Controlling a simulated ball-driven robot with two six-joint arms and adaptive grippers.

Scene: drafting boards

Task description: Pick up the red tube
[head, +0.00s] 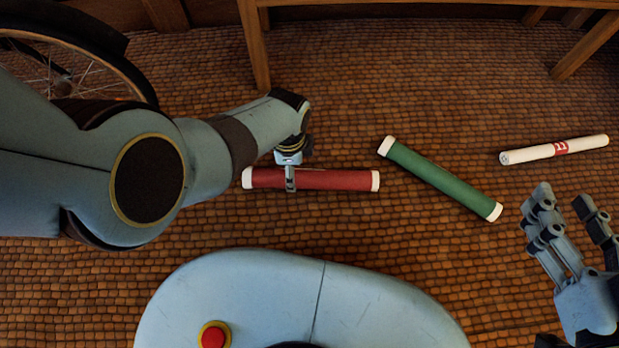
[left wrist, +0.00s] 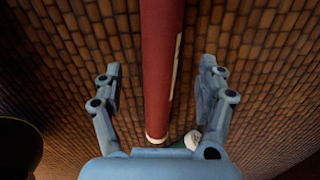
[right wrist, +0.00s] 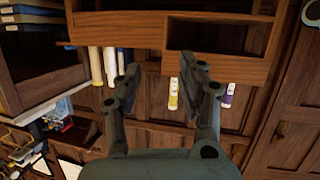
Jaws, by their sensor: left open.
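The red tube (head: 335,180) with white end caps lies on the brick-patterned floor in the head view. In the left wrist view the red tube (left wrist: 161,70) runs lengthwise between the open fingers of my left gripper (left wrist: 160,85), with a gap on each side. In the head view my left gripper (head: 290,175) is over the tube's left part, and one finger hides a bit of it. My right gripper (head: 572,212) is at the right of the head view, open and empty. The right wrist view shows its fingers (right wrist: 160,80) apart with nothing between them.
A green tube (head: 440,178) lies right of the red one, and a white tube (head: 555,150) with a red label lies farther right. A wooden table leg (head: 254,45) stands behind the red tube. A spoked wheel (head: 130,75) is at the upper left.

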